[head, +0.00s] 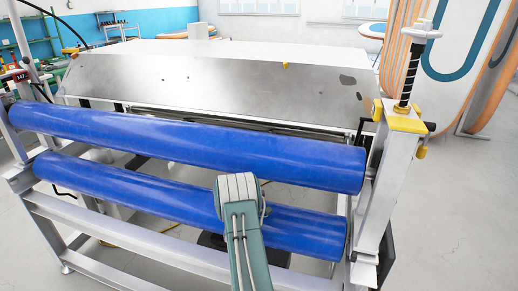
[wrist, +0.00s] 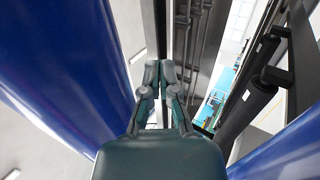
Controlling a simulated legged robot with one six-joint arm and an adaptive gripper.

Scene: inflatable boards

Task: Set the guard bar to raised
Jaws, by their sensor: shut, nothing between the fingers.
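My gripper (wrist: 161,70) is shut and empty in the wrist view, with its two fingers close together. It points into the gap between two blue rollers. In the head view my arm reaches over the lower blue roller (head: 120,187), below the upper blue roller (head: 200,142), and the fingers are hidden. No part is clearly marked as the guard bar. A dark bar with a black cylindrical handle (wrist: 272,55) lies to the right of the fingers in the wrist view, apart from them. A thin rail (head: 250,140) shows behind the upper roller; I cannot tell its position.
A grey metal machine bed (head: 220,85) slopes behind the rollers. A yellow-capped post with a threaded spindle (head: 406,85) stands at right. A pale lower frame beam (head: 130,240) crosses the front. The floor at right (head: 460,220) is clear.

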